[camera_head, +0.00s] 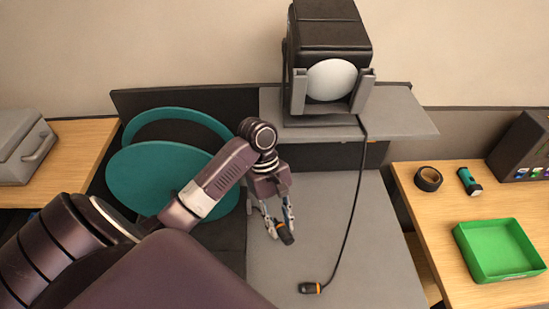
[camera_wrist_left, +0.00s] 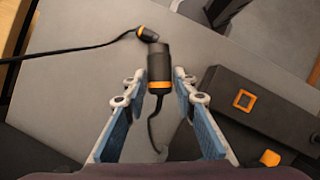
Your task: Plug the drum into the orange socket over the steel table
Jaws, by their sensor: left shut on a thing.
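My left gripper (camera_head: 277,226) is shut on a black connector with an orange ring (camera_head: 285,236), above the grey steel table (camera_head: 350,230). In the left wrist view the held connector (camera_wrist_left: 159,65) sits between the fingertips (camera_wrist_left: 160,82), its cable trailing toward the gripper's base. A cable drum with teal discs (camera_head: 150,178) stands left of the table, partly hidden by my arm. A second black and orange connector (camera_head: 310,288) lies on the table; it also shows in the left wrist view (camera_wrist_left: 148,35). A dark box with an orange square (camera_wrist_left: 243,99) shows there too.
A lamp (camera_head: 328,45) stands on a grey shelf (camera_head: 405,112) behind the table; its black cable (camera_head: 352,210) runs down to the lying connector. On the right wooden table are a green tray (camera_head: 498,262), black tape (camera_head: 428,179) and a teal flashlight (camera_head: 469,181).

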